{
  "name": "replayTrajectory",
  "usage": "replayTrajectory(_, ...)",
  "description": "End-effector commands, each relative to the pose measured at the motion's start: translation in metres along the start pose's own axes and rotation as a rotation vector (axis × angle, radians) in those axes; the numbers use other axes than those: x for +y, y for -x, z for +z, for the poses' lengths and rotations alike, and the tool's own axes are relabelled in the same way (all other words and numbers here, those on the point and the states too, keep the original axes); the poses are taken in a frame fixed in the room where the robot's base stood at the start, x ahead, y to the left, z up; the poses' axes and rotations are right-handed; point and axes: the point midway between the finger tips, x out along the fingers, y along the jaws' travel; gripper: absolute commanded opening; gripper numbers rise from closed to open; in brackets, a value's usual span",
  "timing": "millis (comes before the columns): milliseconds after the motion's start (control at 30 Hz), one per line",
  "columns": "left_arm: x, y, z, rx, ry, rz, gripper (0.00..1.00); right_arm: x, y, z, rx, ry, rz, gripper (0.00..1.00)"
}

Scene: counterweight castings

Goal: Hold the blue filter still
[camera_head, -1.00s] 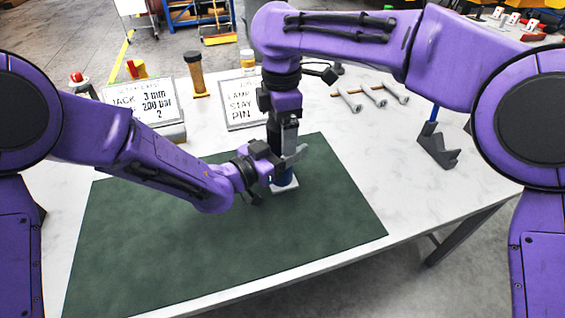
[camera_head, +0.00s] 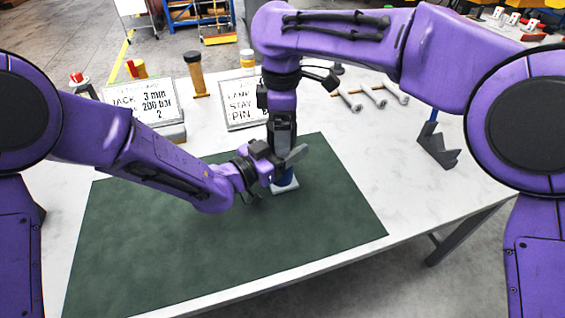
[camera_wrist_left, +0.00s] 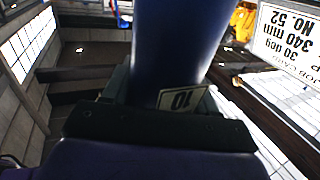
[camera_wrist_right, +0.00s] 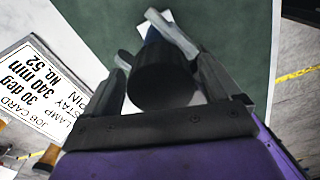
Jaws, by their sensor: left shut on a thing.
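My left gripper (camera_head: 281,160) comes in from the left and is shut on the filter. In the left wrist view the filter's blue body (camera_wrist_left: 178,40) rises large between the jaws, with a label reading 10 low on it. In the right wrist view this cylinder and the grey left finger hide most of the blue body.
The green mat (camera_head: 200,240) is otherwise bare. Two job cards (camera_head: 140,97) (camera_head: 242,100), a brown-and-yellow bottle (camera_head: 195,73) and several pale pins (camera_head: 372,95) are at the back. A dark stand (camera_head: 437,150) with a blue post is at the right.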

Motion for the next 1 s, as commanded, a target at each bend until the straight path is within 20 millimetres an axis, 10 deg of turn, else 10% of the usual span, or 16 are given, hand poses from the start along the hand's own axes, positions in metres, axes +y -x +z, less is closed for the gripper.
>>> replayTrajectory(1000, 0.000, 0.000, 0.000, 0.000, 0.001, 0.000, 0.00, -0.001, 0.040, -0.005, 0.033, 0.015, -0.027, 0.86)
